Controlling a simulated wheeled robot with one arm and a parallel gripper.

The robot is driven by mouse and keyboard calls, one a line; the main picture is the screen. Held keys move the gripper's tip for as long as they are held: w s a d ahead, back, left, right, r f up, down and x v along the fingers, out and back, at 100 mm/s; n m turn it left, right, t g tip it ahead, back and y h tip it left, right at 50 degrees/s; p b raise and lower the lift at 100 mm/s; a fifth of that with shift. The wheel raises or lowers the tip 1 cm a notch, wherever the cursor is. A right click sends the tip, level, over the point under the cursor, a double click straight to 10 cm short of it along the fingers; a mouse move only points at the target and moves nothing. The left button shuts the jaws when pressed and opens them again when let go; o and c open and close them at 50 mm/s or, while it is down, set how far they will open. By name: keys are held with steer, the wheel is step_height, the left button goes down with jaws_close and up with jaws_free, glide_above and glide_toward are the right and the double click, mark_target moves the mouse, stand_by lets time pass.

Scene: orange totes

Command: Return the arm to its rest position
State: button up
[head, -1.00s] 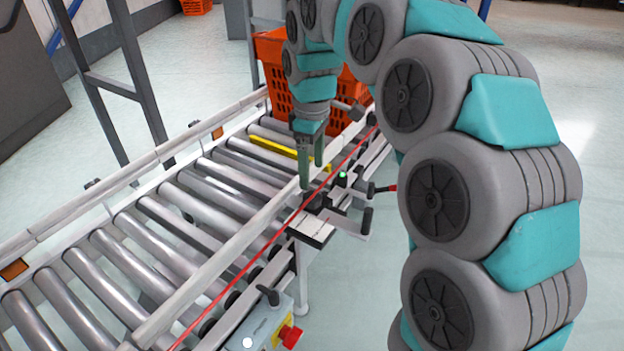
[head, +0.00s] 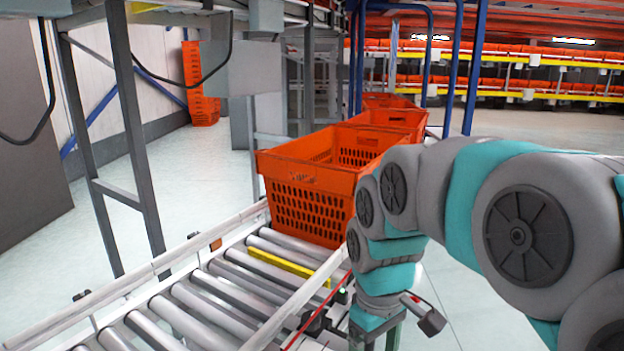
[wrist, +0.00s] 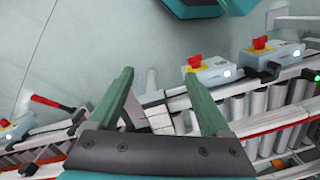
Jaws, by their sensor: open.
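My gripper (wrist: 163,102) shows in the wrist view with its two green fingers spread apart and nothing between them. It hangs over the side rail of the roller conveyor and the pale floor. In the head view my gripper (head: 376,340) is at the bottom edge, pointing down, with its fingertips cut off by the frame. My arm, grey and teal, arches in from the right and bends down at the wrist beside the conveyor (head: 187,328).
Orange totes (head: 312,203) stand in a row at the conveyor's far end, behind a yellow bar (head: 284,264). Control boxes with red buttons (wrist: 210,72) sit along the rail. A grey metal frame (head: 125,140) rises at the left. Floor is open at the right.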

steer(key=s+d+f+m, duration=0.2)
steer(key=s+f+m, duration=0.1)
steer(key=s, duration=0.5)
steer(key=s+d+f+m, duration=0.3)
steer(key=s+m, duration=0.1)
steer(key=s, duration=0.5)
steer(key=shift+d+f+g, duration=0.2)
steer(key=shift+f+g, duration=0.1)
steer(key=shift+g, duration=0.1)
